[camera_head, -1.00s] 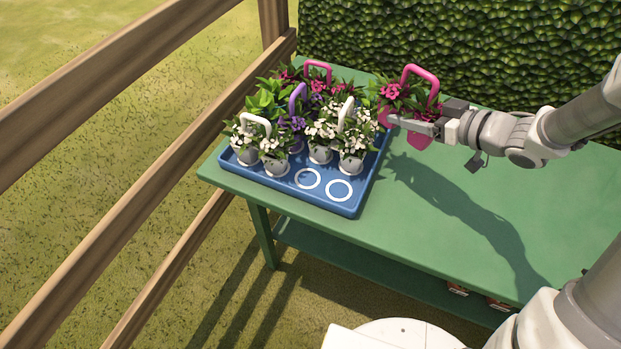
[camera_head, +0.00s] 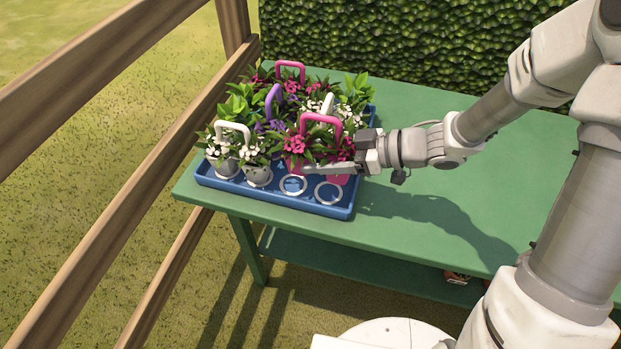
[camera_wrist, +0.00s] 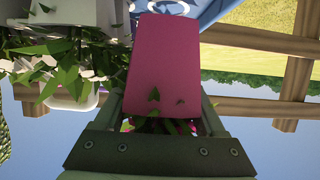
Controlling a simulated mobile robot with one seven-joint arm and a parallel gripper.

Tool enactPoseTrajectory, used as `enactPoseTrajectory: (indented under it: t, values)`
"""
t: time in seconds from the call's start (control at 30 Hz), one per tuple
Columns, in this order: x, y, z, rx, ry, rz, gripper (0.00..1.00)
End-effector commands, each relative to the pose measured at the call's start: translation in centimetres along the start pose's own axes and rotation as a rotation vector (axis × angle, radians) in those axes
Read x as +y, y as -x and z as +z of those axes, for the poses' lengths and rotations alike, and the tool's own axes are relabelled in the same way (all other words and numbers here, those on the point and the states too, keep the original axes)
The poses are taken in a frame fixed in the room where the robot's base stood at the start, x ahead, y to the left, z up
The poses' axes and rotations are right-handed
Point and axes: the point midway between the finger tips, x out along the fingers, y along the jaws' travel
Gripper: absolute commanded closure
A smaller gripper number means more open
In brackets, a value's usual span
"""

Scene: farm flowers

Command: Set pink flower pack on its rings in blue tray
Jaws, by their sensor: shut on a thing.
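The pink flower pack (camera_head: 322,122) has a pink handle, pink blooms and pink pots. My gripper (camera_head: 345,168) is shut on it. The pack hangs over the front right part of the blue tray (camera_head: 268,200), just behind and above two bare white rings (camera_head: 328,192). The left bare ring (camera_head: 293,186) is partly close under a pot. In the wrist view a pink pot (camera_wrist: 162,65) fills the middle between the fingers, with a corner of the blue tray (camera_wrist: 205,10) beyond it. The pots appear raised; their exact height is unclear.
A white flower pack (camera_head: 233,128) stands left of the held pack at the tray's front left. A purple-handled pack (camera_head: 272,100), another pink-handled pack (camera_head: 290,68) and leafy plants fill the back. The green table (camera_head: 450,225) is clear to the right. A wooden fence (camera_head: 150,180) runs along the left.

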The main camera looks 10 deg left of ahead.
Motion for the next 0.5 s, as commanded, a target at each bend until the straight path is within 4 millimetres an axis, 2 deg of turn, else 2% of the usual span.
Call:
enactPoseTrajectory:
  t: [0.03, 0.1, 0.27, 0.5]
  values:
    - [-0.2, -1.0, 0.4, 0.001, 0.001, -0.001, 1.00]
    - [-0.5, -1.7, 0.4, 0.002, 0.002, -0.001, 1.00]
    - [-0.6, -2.3, 0.8, 0.000, 0.000, 0.002, 1.00]
    - [-0.6, -3.6, 3.9, 0.001, -0.002, 0.002, 1.00]
